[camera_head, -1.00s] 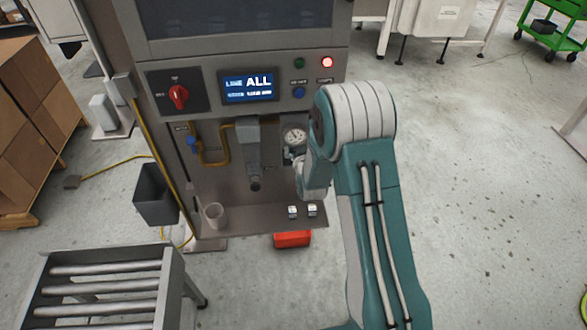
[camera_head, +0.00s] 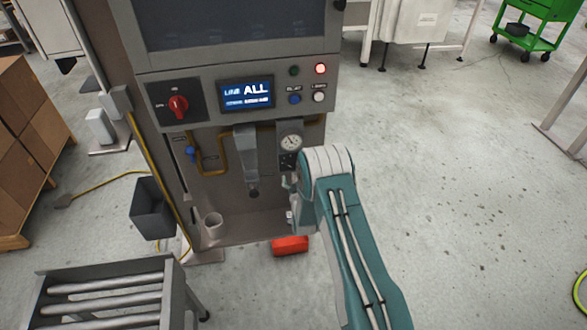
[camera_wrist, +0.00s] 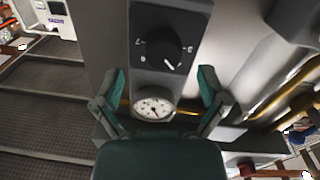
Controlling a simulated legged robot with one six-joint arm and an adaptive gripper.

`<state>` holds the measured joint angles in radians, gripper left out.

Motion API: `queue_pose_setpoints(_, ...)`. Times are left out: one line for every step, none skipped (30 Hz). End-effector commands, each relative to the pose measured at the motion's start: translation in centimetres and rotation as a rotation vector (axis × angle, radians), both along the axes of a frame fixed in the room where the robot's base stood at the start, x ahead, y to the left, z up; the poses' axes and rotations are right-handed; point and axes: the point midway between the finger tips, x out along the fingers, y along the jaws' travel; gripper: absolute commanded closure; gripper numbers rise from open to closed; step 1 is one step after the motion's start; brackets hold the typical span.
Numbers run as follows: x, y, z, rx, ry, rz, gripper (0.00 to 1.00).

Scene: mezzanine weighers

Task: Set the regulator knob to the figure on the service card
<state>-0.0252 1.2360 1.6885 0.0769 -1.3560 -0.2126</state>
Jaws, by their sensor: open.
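The regulator knob (camera_wrist: 165,55) is a round black dial on a dark plate, with a white pointer mark at its lower right in the wrist view and small white figures around it, too small to read surely. A round white gauge (camera_wrist: 153,108) sits beside it; the gauge also shows in the head view (camera_head: 290,142). My gripper (camera_wrist: 161,76) is open, its two teal fingers apart on either side of the plate's lower part, with nothing between them held. I cannot tell its distance from the knob. I make out no service card.
The machine carries a red rotary switch (camera_head: 178,106), a lit screen (camera_head: 246,93) and several buttons. A grey nozzle (camera_head: 248,160) hangs left of the gauge. Open floor is at the right.

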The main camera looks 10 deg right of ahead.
Motion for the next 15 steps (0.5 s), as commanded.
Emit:
queue_pose_setpoints(0.9,0.0,0.0,0.000,-0.003,0.001,0.08)
queue_pose_setpoints(1.4,0.0,0.0,-0.001,-0.002,0.000,0.08)
queue_pose_setpoints(2.0,0.0,0.0,-0.001,-0.001,0.000,0.08)
queue_pose_setpoints(2.4,-0.1,0.0,0.000,-0.001,0.000,0.08)
queue_pose_setpoints(2.7,-0.1,0.0,0.000,-0.001,0.000,0.08)
queue_pose_setpoints(3.1,-0.2,0.0,0.000,-0.001,0.001,0.08)
queue_pose_setpoints(3.4,-0.2,0.0,0.000,-0.001,0.000,0.08)
queue_pose_setpoints(3.6,-0.2,0.0,0.000,-0.001,0.000,0.08)
queue_pose_setpoints(3.9,-0.3,0.0,0.001,-0.001,0.001,0.08)
queue_pose_setpoints(4.0,-0.3,0.0,0.001,0.000,0.001,0.08)
queue_pose_setpoints(4.1,-0.3,0.0,0.002,0.001,0.001,0.08)
queue_pose_setpoints(4.2,-0.4,0.0,0.002,0.001,0.001,0.08)
queue_pose_setpoints(4.2,-0.4,0.0,0.002,0.001,0.001,0.08)
queue_pose_setpoints(4.3,-0.4,0.0,0.002,0.001,0.001,0.08)
queue_pose_setpoints(4.3,-0.4,0.0,0.001,0.001,0.001,0.08)
